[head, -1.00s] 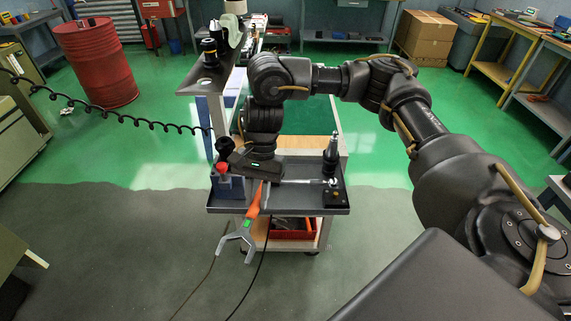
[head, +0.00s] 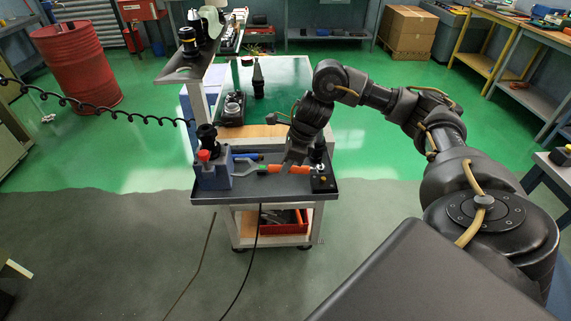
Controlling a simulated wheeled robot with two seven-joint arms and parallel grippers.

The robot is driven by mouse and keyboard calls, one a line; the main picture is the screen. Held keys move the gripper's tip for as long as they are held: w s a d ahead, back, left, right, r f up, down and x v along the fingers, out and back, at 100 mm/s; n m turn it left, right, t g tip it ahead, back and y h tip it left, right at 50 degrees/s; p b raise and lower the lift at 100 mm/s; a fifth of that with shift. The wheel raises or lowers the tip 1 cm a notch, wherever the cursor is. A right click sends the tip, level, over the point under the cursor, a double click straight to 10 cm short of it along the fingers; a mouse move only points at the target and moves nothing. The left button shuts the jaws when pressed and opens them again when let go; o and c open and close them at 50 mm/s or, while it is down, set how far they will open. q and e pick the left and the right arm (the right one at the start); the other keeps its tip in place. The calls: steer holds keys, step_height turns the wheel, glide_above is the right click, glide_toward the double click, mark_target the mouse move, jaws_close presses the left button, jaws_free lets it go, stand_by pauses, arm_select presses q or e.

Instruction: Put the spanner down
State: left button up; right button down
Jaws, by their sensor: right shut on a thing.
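The spanner (head: 287,169) has an orange handle and a grey open-ended head that points left. It lies sideways over the grey top tray of the cart (head: 262,190). My right gripper (head: 284,164) comes down from above and is shut on the orange handle. I cannot tell whether the spanner touches the tray surface. My left gripper is not in view.
A blue block with a red knob (head: 205,157) stands at the tray's left end, with a blue-handled tool (head: 246,156) beside it. A dark holder (head: 322,182) stands at the right end. The tray's front strip is clear. Behind is a green mat (head: 285,75).

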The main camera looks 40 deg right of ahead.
steer(key=shift+w+f+b, duration=0.2)
steer(key=shift+f+b, duration=0.15)
steer(key=shift+f, duration=0.1)
steer(key=shift+a+f+b, duration=0.1)
steer(key=shift+f+b, duration=0.2)
steer(key=shift+f, duration=0.05)
steer(key=shift+s+f+b, duration=0.1)
steer(key=shift+f+b, duration=0.6)
step_height(320, 180, down, 4)
steer(key=b, duration=0.3)
steer(key=shift+b, duration=0.35)
steer(key=shift+f, duration=0.4)
arm_select(q)
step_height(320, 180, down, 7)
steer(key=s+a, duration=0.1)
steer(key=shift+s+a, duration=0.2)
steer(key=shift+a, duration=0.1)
steer(key=shift+b, duration=0.3)
